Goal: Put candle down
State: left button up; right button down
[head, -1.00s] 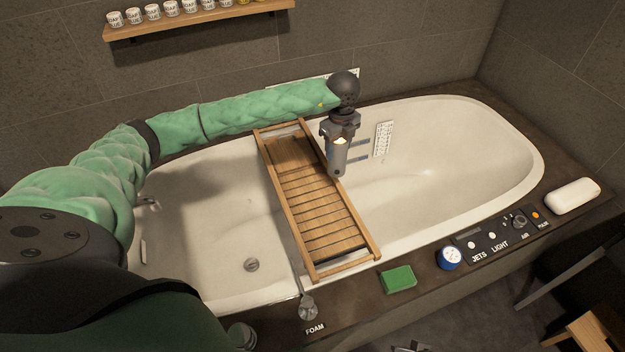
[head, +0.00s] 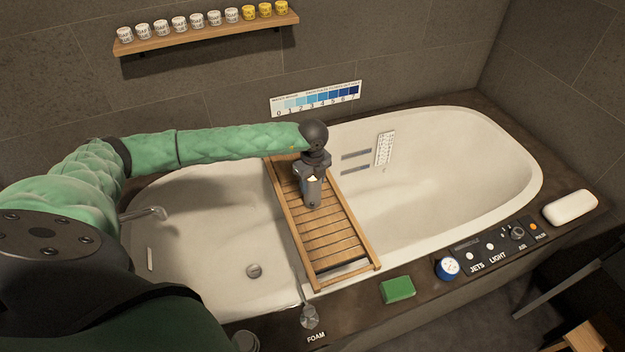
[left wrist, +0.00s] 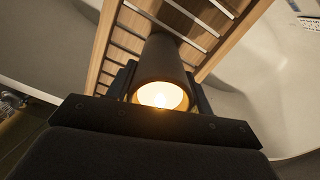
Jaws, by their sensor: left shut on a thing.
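The candle (head: 312,197) is a dark grey upright cylinder with a warm glow at its top. My left gripper (head: 314,182) is shut on it, coming from above. In the left wrist view the candle (left wrist: 160,65) sits between the fingers, its lit opening facing the camera. It is over the slats of the wooden bath tray (head: 330,238), toward the tray's far half. I cannot tell whether its base touches the slats. My right gripper is not in view.
The tray spans the white bathtub (head: 440,170); its near slats are bare. A green sponge (head: 398,289), a blue-and-white round item (head: 447,268), a control panel (head: 495,249) and a white soap-like block (head: 570,207) line the front ledge. A shelf of small cups (head: 205,30) is on the wall.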

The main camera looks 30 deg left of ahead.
pick_arm(q)
jog(key=shift+f, duration=0.15)
jog(key=o, duration=0.8)
jog(key=shift+c, duration=0.2)
jog(key=o, duration=0.3)
jog(key=shift+o, duration=0.2)
